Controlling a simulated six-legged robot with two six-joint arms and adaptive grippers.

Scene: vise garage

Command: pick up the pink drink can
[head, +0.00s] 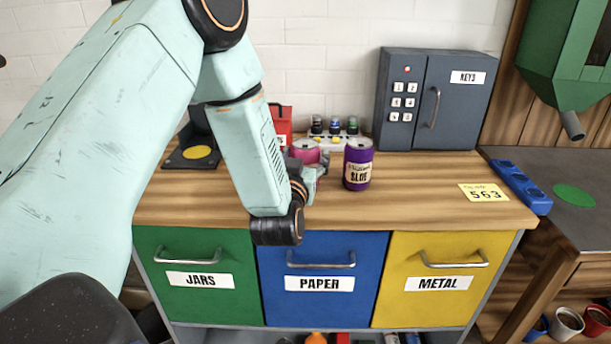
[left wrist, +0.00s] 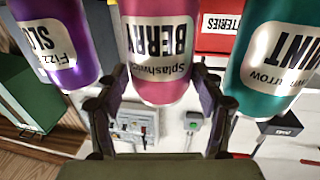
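The pink drink can (head: 306,148) is on or just above the wooden worktop, partly hidden behind my left gripper (head: 314,170) in the head view. In the left wrist view the pink can (left wrist: 160,55) appears upside down, between the two fingers of my left gripper (left wrist: 160,72). One finger is close at each side of the can. I cannot tell whether they press on it. A purple can (head: 357,165) stands to the right in the head view; it is at the left (left wrist: 58,45) in the wrist view. My right gripper is out of view.
A teal can (left wrist: 270,60) flanks the pink can in the wrist view; my arm hides it in the head view.

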